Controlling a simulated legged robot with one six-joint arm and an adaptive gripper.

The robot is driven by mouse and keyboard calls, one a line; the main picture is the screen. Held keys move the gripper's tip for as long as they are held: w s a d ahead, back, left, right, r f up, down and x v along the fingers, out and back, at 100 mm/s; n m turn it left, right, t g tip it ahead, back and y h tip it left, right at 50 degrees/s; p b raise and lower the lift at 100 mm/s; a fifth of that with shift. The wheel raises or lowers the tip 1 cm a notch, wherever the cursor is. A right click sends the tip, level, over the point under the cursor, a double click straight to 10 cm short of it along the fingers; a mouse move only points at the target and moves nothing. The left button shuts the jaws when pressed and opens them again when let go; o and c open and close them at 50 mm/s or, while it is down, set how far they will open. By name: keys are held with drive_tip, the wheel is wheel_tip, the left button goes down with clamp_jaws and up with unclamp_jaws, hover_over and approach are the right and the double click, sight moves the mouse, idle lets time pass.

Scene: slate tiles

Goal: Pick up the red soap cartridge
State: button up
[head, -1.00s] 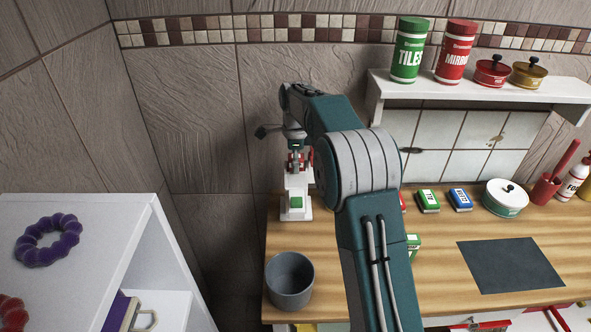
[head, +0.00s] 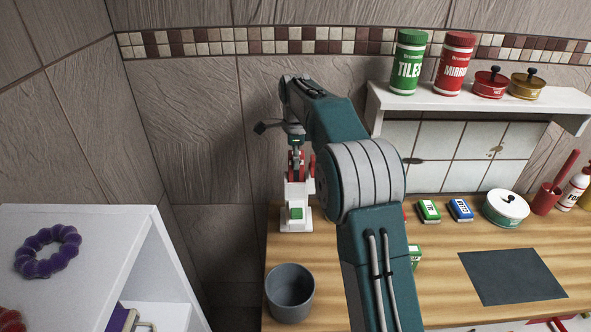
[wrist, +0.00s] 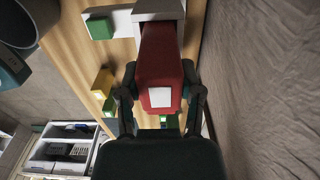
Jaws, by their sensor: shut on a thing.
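The red soap cartridge (wrist: 161,67) fills the middle of the wrist view, with a pale label on its near end. My gripper (wrist: 160,98) is shut on it, with a dark finger on each side. The far end of the cartridge meets a white dispenser (wrist: 150,10); I cannot tell whether it is still seated there. In the head view my gripper (head: 299,160) is above the white dispenser (head: 297,190), which has a green pad on its foot. Red shows between gripper and dispenser, small and partly covered.
A grey cup (head: 290,292) stands in front of the dispenser on the wooden counter (head: 430,262). Small boxes, a white pot (head: 506,208) and a dark mat (head: 512,277) are to the right. The tiled wall is close behind, and a white shelf unit (head: 90,245) is at left.

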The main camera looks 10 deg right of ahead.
wheel_tip(320, 180, up, 14)
drive_tip(key=shift+f, duration=0.25)
idle(0.3)
